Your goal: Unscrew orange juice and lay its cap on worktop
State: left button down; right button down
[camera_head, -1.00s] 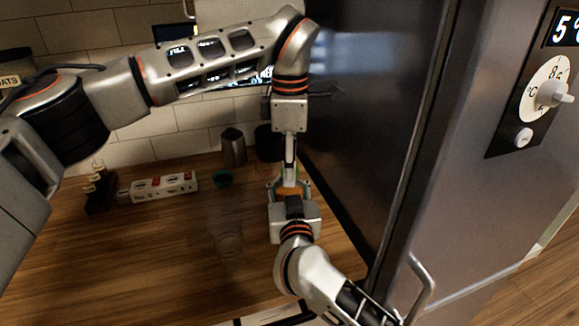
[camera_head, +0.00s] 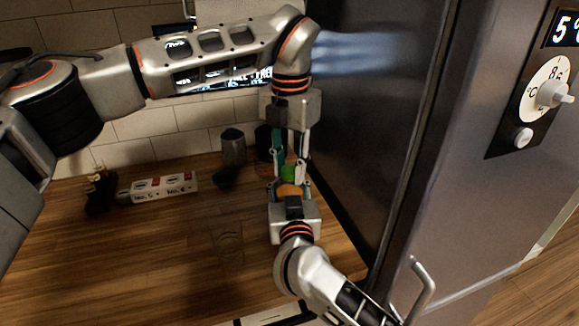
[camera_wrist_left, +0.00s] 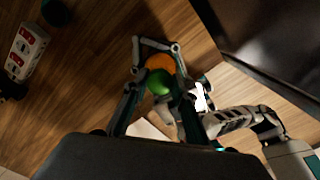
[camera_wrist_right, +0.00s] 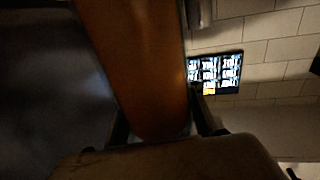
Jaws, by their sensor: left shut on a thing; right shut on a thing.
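The orange juice bottle (camera_head: 291,190) stands upright at the right part of the worktop (camera_head: 170,245), near the dark cabinet side. My right gripper (camera_head: 291,184) is shut on the bottle from the front; its orange body fills much of the right wrist view (camera_wrist_right: 140,60). The green cap (camera_head: 288,172) is at the bottle's top; whether its thread is engaged cannot be seen. My left gripper (camera_head: 289,160) points down from above and is shut on the cap. The left wrist view shows the green cap (camera_wrist_left: 159,84) between its fingers, with the orange bottle (camera_wrist_left: 160,63) behind it.
The tall dark cabinet (camera_head: 375,110) bounds the right. The left front worktop is clear.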

dwell(0.8)
pick_arm(q)
jog(key=c, duration=1.6)
grip_release()
jog(key=shift+c, duration=0.2)
jog(key=shift+r, duration=0.1)
jog(key=shift+r, duration=2.2)
jog(key=shift+c, duration=0.6)
jog(key=m, duration=0.2)
jog(key=r+m, duration=0.1)
jog(key=m, duration=0.2)
jog(key=shift+r+m, duration=0.3)
jog(key=shift+m, duration=0.1)
jog(key=m, duration=0.2)
jog(key=r+m, duration=0.1)
jog(key=m, duration=0.3)
jog(key=shift+r, duration=0.3)
jog(key=shift+f, duration=3.95)
